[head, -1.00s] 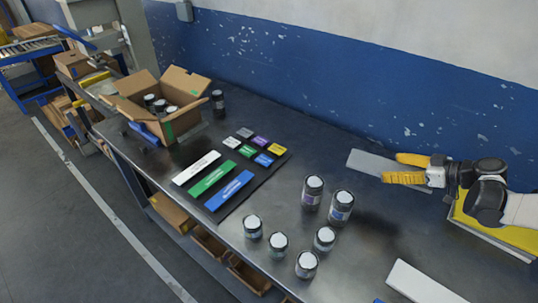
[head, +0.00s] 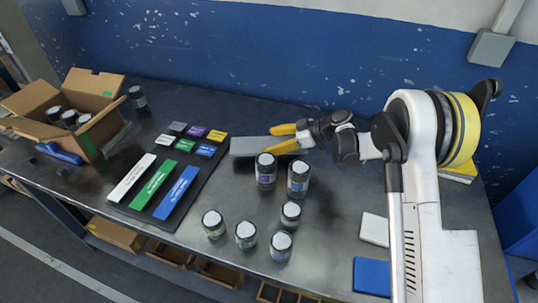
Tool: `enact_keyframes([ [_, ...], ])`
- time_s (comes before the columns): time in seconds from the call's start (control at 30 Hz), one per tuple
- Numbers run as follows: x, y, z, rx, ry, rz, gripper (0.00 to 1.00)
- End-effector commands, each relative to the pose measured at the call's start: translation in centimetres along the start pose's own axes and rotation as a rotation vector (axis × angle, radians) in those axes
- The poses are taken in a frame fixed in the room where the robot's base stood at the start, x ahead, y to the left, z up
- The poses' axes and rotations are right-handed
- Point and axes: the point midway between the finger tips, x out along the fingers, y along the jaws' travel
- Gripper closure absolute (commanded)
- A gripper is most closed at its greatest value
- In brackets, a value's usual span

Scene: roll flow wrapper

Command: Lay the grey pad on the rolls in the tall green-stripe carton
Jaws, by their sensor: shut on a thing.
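The grey pad (head: 247,146) is a flat slab in the head view, at the table's middle beside the label board. My gripper (head: 284,140), with yellow fingers, is shut on the pad's right end and holds it roughly level; its height above the table is hard to tell. The open brown carton (head: 92,152) stands at the far left with its flaps spread and green marks on it. Several dark rolls (head: 69,117) with pale tops show inside it. My gripper is well to the right of the carton.
A black board (head: 216,158) with coloured labels lies between carton and gripper. One roll (head: 137,97) stands behind the carton; several more (head: 265,172) stand in front of the gripper. A blue tool (head: 58,153) lies before the carton. White (head: 375,229) and blue (head: 371,277) pads lie right.

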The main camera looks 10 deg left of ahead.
Motion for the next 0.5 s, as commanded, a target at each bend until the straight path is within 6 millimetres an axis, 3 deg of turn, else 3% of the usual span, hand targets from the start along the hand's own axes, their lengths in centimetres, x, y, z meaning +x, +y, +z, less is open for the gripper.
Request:
enact_keyframes([
  [0.13, 0.7, -0.1, 0.7, 0.001, 0.0, 0.001, 0.44],
  [0.33, 2.2, -0.1, 3.5, 0.001, 0.0, 0.001, 0.44],
  [0.5, 2.2, -0.1, 3.5, 0.001, 0.0, 0.001, 0.44],
])
